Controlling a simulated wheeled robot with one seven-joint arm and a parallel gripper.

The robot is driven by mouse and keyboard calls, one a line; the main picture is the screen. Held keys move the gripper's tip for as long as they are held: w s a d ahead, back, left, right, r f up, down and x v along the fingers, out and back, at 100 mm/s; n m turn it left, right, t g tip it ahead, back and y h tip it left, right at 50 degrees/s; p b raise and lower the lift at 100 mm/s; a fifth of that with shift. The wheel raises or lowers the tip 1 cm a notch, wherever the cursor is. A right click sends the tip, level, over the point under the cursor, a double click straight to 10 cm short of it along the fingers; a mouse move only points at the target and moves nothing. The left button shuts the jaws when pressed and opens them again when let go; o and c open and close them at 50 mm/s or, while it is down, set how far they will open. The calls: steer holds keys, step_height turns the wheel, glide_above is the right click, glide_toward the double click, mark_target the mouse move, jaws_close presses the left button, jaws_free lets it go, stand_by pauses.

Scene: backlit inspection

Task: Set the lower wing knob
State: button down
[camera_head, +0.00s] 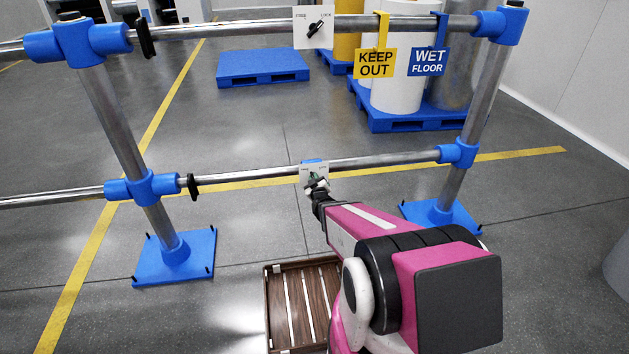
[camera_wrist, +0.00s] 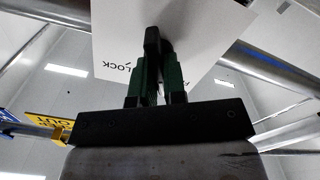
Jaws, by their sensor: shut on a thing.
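The lower wing knob (camera_wrist: 152,44) is black and sits on a white plate (camera_wrist: 215,35) in the wrist view. The plate carries the word LOCK left of the knob; a second mark is partly hidden by a finger. In the head view the lower plate (camera_head: 304,170) is fixed on the lower rail, mostly behind my gripper. My gripper (camera_head: 317,182) reaches it from the front. In the wrist view the green-padded fingers of my gripper (camera_wrist: 153,75) stand on both sides of the knob and are shut on it. The knob's exact pointing is hard to tell.
An upper plate (camera_head: 301,30) with another black knob (camera_head: 316,27) is on the upper rail. Blue-jointed posts stand left and right. KEEP OUT (camera_head: 375,64) and WET FLOOR (camera_head: 428,62) signs hang at upper right. A brown slatted crate (camera_head: 268,308) is on the floor below.

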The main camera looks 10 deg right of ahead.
steer(key=m, duration=0.7)
steer(key=shift+d, duration=0.2)
steer(key=m, duration=0.4)
steer(key=shift+d, duration=0.1)
steer(key=shift+d+f+m, duration=0.1)
steer(key=shift+m, duration=1.8)
steer(key=c, duration=1.2)
jaws_free()
steer(key=shift+s, duration=0.15)
steer(key=s, duration=1)
steer(key=shift+s, duration=0.35)
